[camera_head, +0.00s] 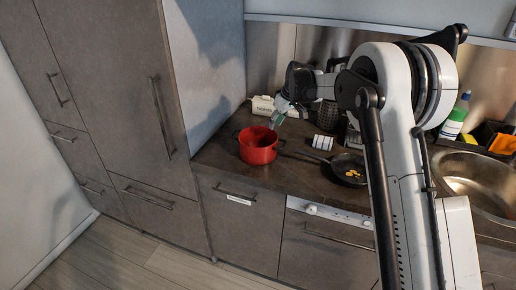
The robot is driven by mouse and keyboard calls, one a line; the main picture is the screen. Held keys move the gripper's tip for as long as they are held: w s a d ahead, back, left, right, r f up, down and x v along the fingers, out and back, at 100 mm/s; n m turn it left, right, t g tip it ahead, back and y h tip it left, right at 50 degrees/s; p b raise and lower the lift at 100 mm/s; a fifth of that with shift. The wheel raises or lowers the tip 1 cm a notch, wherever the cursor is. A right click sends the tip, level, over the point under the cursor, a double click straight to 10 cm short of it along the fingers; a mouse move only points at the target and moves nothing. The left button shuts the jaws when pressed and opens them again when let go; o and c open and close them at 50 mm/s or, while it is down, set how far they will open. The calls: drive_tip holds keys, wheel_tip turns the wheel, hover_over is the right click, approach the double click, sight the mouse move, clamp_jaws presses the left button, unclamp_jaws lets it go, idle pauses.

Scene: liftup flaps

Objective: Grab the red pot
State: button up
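The red pot (258,153) stands upright on the dark countertop, near its left end and close to the front edge. Small handles show at its rim. My arm reaches in from the right. My gripper (274,122) points down and to the left at the pot's rear right rim, just above or at it. I cannot tell whether it touches the rim. The fingers are small and partly lost against the background, so their opening is unclear.
A dark frying pan (348,167) with yellowish food lies right of the pot. A small striped white object (323,143) sits between them. A white box (263,105) stands behind the pot. A green-and-white bottle (456,117) and the sink (480,180) are at the right. A tall cabinet (115,90) borders the left.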

sight(265, 142)
drive_tip(key=x, duration=0.3)
drive_tip(key=shift+w+a+f, duration=0.1)
drive_tip(key=shift+a+f, duration=0.05)
drive_tip(key=shift+f, duration=0.2)
drive_tip(key=shift+a+p+x, duration=0.2)
drive_tip(key=shift+p+x, duration=0.15)
drive_tip(key=shift+x, duration=2.3)
drive_tip(key=shift+r, duration=0.1)
clamp_jaws()
